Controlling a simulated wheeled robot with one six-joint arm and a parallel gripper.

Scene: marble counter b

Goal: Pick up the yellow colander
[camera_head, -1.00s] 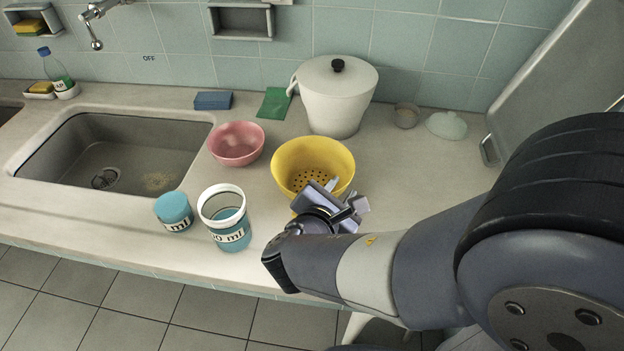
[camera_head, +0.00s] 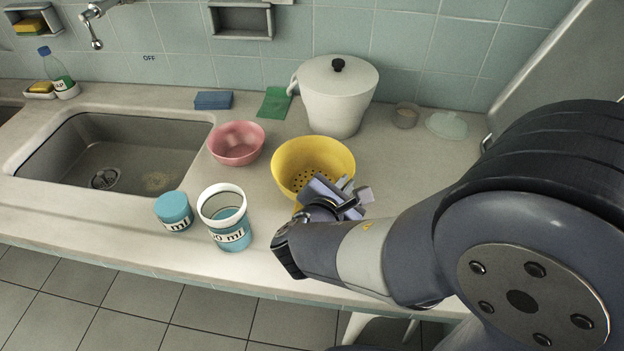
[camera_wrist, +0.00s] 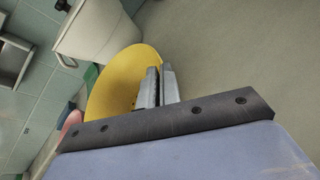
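The yellow colander (camera_head: 312,160) stands upright on the counter, with holes showing in its bottom. My gripper (camera_head: 345,190) is at its near right side, overlapping the rim in the head view. In the wrist view the colander (camera_wrist: 118,80) lies to the left of and behind the fingers (camera_wrist: 160,75). The two fingers are close together at the colander's right edge. I cannot tell whether they touch the wall or pinch it. My gripper hides part of the colander's near side.
A pink bowl (camera_head: 237,143) stands left of the colander, and a white lidded container (camera_head: 337,105) behind it. The sink (camera_head: 120,150) is farther left.

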